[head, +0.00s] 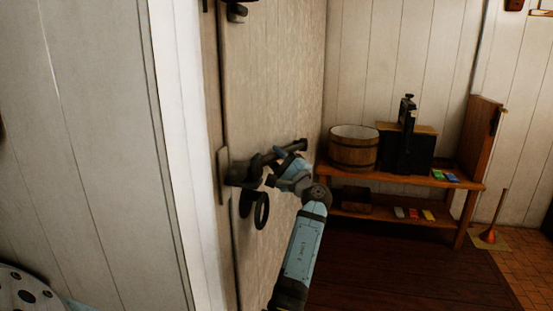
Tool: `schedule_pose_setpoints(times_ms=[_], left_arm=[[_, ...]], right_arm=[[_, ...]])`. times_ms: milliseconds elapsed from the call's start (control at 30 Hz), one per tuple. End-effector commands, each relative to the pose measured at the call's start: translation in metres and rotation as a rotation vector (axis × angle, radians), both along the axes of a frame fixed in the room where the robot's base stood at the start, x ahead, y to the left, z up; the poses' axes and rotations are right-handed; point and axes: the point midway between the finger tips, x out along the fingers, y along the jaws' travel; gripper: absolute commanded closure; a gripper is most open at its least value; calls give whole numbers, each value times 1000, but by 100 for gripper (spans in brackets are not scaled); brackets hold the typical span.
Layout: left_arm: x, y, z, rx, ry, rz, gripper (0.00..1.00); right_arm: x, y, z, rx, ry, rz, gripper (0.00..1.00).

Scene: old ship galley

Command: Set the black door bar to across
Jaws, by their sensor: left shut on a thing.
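The black door bar (238,174) sits on the edge of the pale door (286,80), by a light plate. A dark rod-like length runs from there to the right and slightly up, partly behind my gripper. My left gripper (268,174) is at the bar and shut on it; the fingers hide part of the bar and blend with its dark colour. I cannot tell the bar's exact angle across the door. My right gripper is not in view.
A wooden shelf (468,184) stands beyond the door, carrying a wooden tub (354,152) and a black box-like device (405,152). Small coloured blocks lie on both levels. The white door frame (180,130) is close on the left. Dark floor (420,275) is clear at lower right.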

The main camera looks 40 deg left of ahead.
Motion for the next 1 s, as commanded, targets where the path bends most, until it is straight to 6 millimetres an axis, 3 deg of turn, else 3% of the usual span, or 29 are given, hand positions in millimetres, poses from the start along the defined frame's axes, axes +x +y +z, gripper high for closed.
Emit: schedule_pose_setpoints(times_ms=[67, 100, 133, 667, 833, 1000], left_arm=[[-1, 0, -11, -13, 6, 3, 100], [-1, 0, -12, -14, 7, 3, 71], [-1, 0, -12, -14, 7, 3, 64], [0, -4, -11, -10, 7, 2, 63], [-2, -26, -23, -11, 10, -1, 63], [-4, -63, -39, -11, 9, -1, 63]], right_arm=[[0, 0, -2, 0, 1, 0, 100], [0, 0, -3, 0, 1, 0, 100], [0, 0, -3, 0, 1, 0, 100], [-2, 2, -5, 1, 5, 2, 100], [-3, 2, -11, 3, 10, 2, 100], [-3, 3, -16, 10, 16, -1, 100]])
